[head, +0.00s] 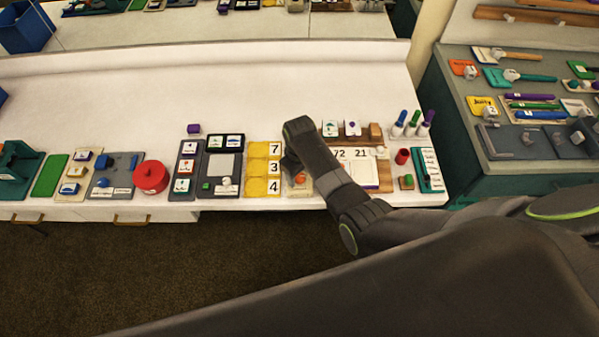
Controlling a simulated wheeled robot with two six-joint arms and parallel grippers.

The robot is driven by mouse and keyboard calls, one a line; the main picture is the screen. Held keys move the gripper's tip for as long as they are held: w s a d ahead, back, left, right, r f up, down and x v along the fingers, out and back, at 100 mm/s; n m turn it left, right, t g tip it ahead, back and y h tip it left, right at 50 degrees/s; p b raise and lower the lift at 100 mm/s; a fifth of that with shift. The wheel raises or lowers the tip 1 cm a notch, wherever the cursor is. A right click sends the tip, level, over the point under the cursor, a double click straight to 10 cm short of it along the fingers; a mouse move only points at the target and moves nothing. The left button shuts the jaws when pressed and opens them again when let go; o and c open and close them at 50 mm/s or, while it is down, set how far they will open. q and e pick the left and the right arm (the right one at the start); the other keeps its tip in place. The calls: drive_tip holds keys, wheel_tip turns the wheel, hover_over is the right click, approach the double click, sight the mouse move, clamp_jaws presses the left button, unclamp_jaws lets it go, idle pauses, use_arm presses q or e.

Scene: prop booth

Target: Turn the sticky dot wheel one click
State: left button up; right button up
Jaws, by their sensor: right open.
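My right arm reaches in from the right over the white table. My right gripper (290,166) points down at its front part and is open, though its fingers are mostly hidden behind the wrist. Just below it is a small cream-based item with an orange part (299,179), partly covered by my gripper and arm. This may be the sticky dot wheel, but it is too small and too hidden to be sure. I cannot tell whether the gripper touches it. My left gripper is not in view.
Left of the gripper is a yellow number board (257,168); right of my arm is a calendar-like board (356,172). A red round container (150,177) stands farther left. A teal side counter (520,110) holds more props. The table's back half is mostly bare.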

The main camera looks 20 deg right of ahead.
drive_tip(key=shift+f, duration=0.2)
drive_tip(key=c, duration=1)
drive_tip(key=shift+o, duration=0.2)
drive_tip(key=shift+r, duration=0.1)
drive_tip(key=n+p, duration=0.2)
drive_tip(key=shift+r+n, duration=0.1)
drive_tip(key=shift+n, duration=0.3)
drive_tip(key=n+p, duration=0.2)
drive_tip(key=n, duration=0.2)
drive_tip(key=shift+n, duration=0.3)
drive_tip(key=n, duration=0.4)
drive_tip(key=shift+w, duration=0.1)
drive_tip(key=n, duration=0.6)
